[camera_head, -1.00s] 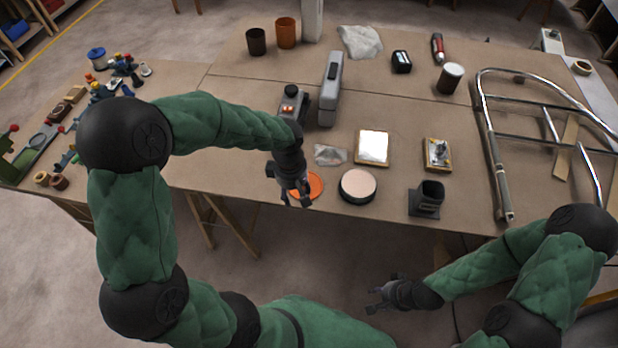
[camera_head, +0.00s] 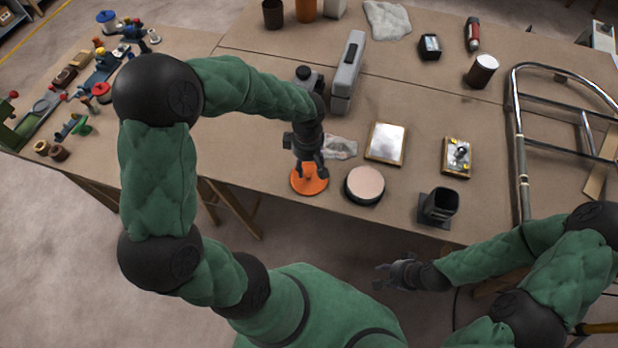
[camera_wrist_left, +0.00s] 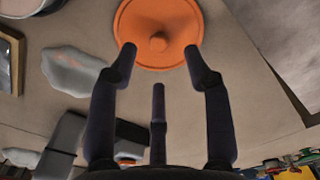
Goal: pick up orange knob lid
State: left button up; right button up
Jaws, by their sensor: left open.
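The orange knob lid (camera_head: 311,181) is a flat round disc with a small knob at its centre. It lies on the tabletop near the front edge in the head view. In the left wrist view the lid (camera_wrist_left: 165,22) shows at the top, its knob between the spread fingertips. My left gripper (camera_head: 311,172) is open and empty, with its fingers directly over the lid; I cannot tell whether they touch it. My right gripper (camera_head: 384,277) is off the front of the table, its fingers apart and holding nothing visible.
A round black container with a pale top (camera_head: 364,185) stands close to the right of the lid. A grey case (camera_head: 348,72) stands further back. The table's front edge is near.

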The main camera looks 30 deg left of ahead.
aim_at(309, 174)
pick_arm(q)
notch_tip(309, 174, down, 5)
jog(key=shift+d+f+b, duration=0.1)
jog(key=shift+b, duration=0.95)
grip_shut()
